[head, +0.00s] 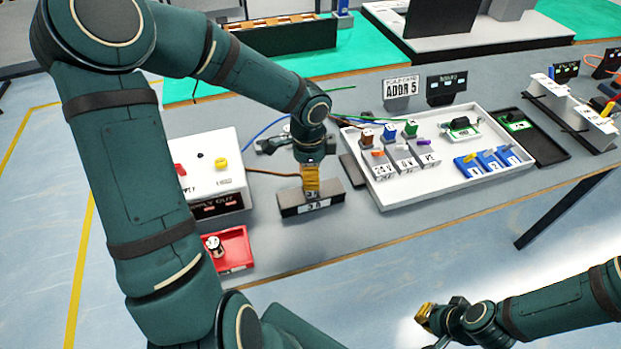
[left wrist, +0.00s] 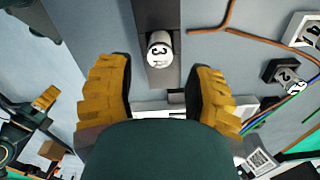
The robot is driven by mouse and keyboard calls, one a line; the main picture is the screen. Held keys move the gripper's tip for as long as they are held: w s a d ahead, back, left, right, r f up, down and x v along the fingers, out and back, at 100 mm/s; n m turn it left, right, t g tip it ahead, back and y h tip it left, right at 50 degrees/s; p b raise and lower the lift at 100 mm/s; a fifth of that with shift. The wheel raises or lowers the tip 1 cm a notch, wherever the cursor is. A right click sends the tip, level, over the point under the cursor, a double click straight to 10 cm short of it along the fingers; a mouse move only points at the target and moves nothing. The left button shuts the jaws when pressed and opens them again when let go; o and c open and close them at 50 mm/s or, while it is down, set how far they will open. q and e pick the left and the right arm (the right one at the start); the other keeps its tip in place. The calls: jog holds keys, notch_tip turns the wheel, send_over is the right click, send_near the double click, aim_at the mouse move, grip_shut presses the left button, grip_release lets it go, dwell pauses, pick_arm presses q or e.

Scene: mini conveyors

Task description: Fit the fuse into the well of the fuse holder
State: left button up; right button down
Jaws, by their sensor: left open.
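The fuse holder (head: 292,212) is a dark grey block with a white front label, on the bench below my left gripper (head: 311,186). In the left wrist view, a white cylindrical fuse (left wrist: 158,50) marked 3 stands in the dark holder (left wrist: 157,13), its top facing the camera. My left gripper (left wrist: 158,95) is open, its yellow fingers apart and not touching this fuse. How deep the fuse sits is hidden. Another white and dark cylinder (head: 214,246) stands in a red tray (head: 236,262). My right gripper (head: 424,317) is low at the right, away from the bench; its opening is unclear.
A white supply box (head: 217,160) with a yellow knob stands left of the holder. A white tray (head: 388,200) with several coloured terminal blocks lies at right. Brown, blue and green wires run behind the holder. The bench front edge is clear right of the red tray.

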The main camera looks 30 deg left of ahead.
pick_arm(q)
notch_tip(320, 180, up, 6)
jog(key=p, duration=0.1)
jog(key=shift+r, duration=0.2)
dwell(0.5)
